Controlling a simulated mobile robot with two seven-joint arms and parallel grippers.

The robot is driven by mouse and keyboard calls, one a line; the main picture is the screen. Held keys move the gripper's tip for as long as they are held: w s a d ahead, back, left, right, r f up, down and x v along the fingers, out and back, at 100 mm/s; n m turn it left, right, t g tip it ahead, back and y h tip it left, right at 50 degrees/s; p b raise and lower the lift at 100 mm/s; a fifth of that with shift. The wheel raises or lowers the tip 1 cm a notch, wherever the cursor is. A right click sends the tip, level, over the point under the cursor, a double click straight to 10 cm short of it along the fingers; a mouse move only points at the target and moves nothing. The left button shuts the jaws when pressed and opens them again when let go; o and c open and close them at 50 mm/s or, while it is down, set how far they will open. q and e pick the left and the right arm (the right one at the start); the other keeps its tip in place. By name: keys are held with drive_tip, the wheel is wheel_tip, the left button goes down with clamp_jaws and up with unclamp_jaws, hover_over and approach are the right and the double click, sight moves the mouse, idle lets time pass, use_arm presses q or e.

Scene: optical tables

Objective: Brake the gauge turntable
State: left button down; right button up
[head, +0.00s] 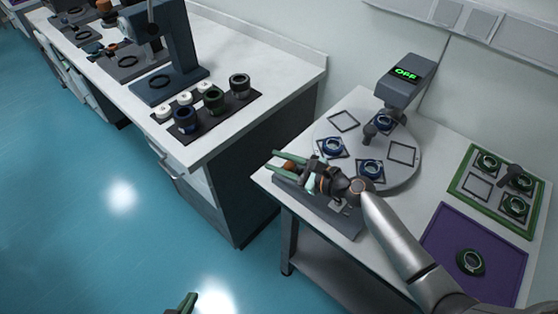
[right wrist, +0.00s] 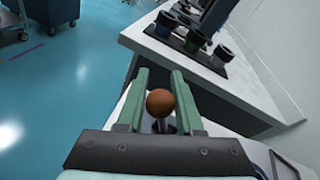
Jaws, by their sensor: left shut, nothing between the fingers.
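The round grey gauge turntable (head: 404,178) stands on the small white table, with blue-ringed parts on square outlines. In front of it is a dark grey base block (head: 335,213). A brown ball knob (head: 289,165) is by its left end, on a short stem in the right wrist view (right wrist: 160,103).
A green-rimmed tray (head: 462,207) and a purple mat (head: 440,250) with one green-ringed part lie to the right. A long bench (head: 285,75) with several ringed parts stands left, across a gap.

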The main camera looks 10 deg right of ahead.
drive_tip(key=o, duration=0.4)
drive_tip(key=shift+r, duration=0.5)
drive_tip(key=shift+s+a+r, duration=0.4)
drive_tip(key=shift+s+r, duration=1.6)
drive_tip(key=shift+s, duration=0.3)
drive_tip(key=shift+s+a+r, duration=0.35)
drive_tip(key=shift+s+r, duration=1.6)
drive_tip(key=shift+s, duration=0.4)
drive_tip(key=shift+s+a+r, duration=0.4)
drive_tip(key=shift+s+r, duration=1.6)
drive_tip(key=shift+s, duration=0.3)
